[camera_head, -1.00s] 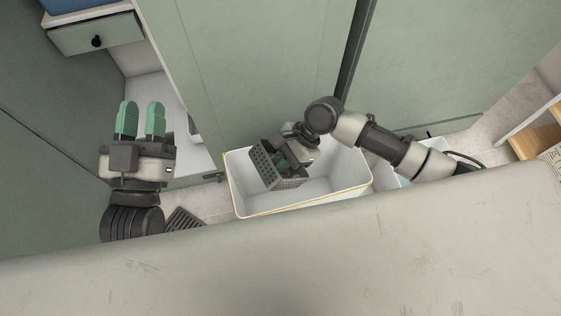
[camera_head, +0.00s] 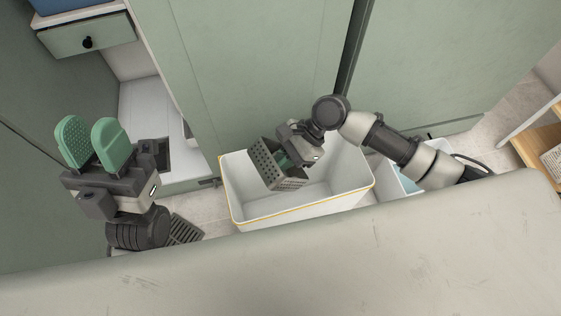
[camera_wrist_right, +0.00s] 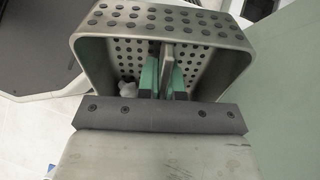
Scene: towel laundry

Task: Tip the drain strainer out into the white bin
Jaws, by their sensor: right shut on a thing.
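The drain strainer (camera_head: 266,166) is a grey perforated metal box. It is tilted above the open white bin (camera_head: 290,214), partly inside its outline in the head view. My right gripper (camera_head: 288,161) is shut on the strainer. The right wrist view shows the strainer's holed walls (camera_wrist_right: 160,20) around my gripper's green fingers (camera_wrist_right: 165,78), which close on a thin upright part inside. A small whitish lump (camera_wrist_right: 128,88) shows inside the strainer, left of the fingers. My left gripper (camera_head: 93,143) is open and empty, away from the bin at the left.
A dark slotted grate (camera_head: 184,229) lies on the floor left of the bin. A second container with something light blue (camera_head: 408,181) stands right of the bin, partly behind my arm. Green cabinet panels (camera_head: 240,80) rise behind. A pale surface (camera_head: 330,255) fills the front.

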